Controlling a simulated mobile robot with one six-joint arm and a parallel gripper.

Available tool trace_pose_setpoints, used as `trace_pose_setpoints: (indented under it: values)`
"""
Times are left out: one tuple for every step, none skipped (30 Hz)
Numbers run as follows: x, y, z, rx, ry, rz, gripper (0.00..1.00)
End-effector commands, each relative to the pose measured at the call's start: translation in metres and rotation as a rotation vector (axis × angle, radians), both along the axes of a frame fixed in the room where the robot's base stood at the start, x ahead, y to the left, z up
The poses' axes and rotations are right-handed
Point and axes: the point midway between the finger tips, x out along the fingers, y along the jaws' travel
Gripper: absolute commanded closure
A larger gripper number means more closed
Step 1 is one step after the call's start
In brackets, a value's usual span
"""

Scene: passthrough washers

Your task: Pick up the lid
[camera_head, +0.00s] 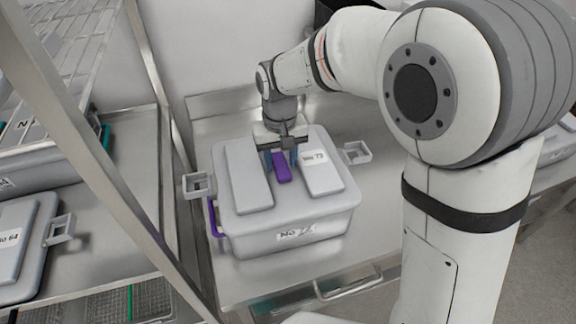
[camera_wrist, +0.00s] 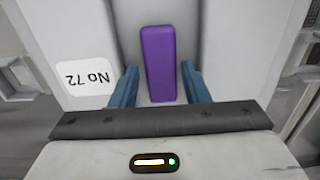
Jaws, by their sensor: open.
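The light grey lid (camera_head: 247,176) sits on a grey box (camera_head: 320,232) on the metal table. The lid has two raised panels and a purple handle (camera_head: 284,172) in the groove between them. A label reading No 72 is on its right panel. My gripper (camera_head: 281,163) is above the lid, with its blue fingers on either side of the purple handle. In the wrist view the open fingers (camera_wrist: 158,88) stand left and right of the purple handle (camera_wrist: 159,62), with a gap on each side. The lid (camera_wrist: 225,45) fills most of that view.
Grey latches stick out at the left (camera_head: 198,185) and right (camera_head: 355,152) of the box. A metal rack (camera_head: 140,130) with other grey boxes (camera_head: 25,240) stands close on the left. A wall is behind the table.

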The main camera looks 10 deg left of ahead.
Motion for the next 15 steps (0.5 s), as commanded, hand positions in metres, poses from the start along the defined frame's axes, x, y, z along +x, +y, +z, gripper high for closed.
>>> trace_pose_setpoints:
  values:
    - [-0.0001,0.0000,-0.0014,0.000,0.000,0.000,0.58]
    - [-0.0001,0.0000,-0.0019,0.000,0.000,0.000,0.58]
    - [-0.0002,0.0001,-0.0022,0.000,-0.001,0.000,0.58]
    - [-0.0002,0.0001,-0.0022,0.000,-0.001,0.000,0.58]
    - [-0.0002,0.0002,-0.0021,0.000,-0.001,0.000,0.58]
    - [-0.0002,0.0002,-0.0021,0.000,-0.001,0.001,0.58]
    - [-0.0002,0.0002,-0.0021,0.000,-0.001,0.001,0.58]
    - [-0.0004,0.0003,-0.0021,0.000,-0.001,0.001,0.61]
    - [-0.0004,0.0003,-0.0020,0.000,-0.001,0.001,0.64]
    - [-0.0004,0.0003,-0.0020,0.000,-0.001,0.001,0.66]
    - [-0.0004,0.0003,-0.0020,0.000,-0.001,0.001,0.69]
    - [-0.0004,0.0003,-0.0020,0.000,-0.001,0.001,0.72]
    - [-0.0004,0.0003,-0.0019,0.000,-0.001,0.001,0.75]
    - [-0.0004,0.0003,-0.0019,0.000,-0.001,0.001,0.77]
    - [-0.0004,0.0003,-0.0019,0.000,-0.001,0.001,0.80]
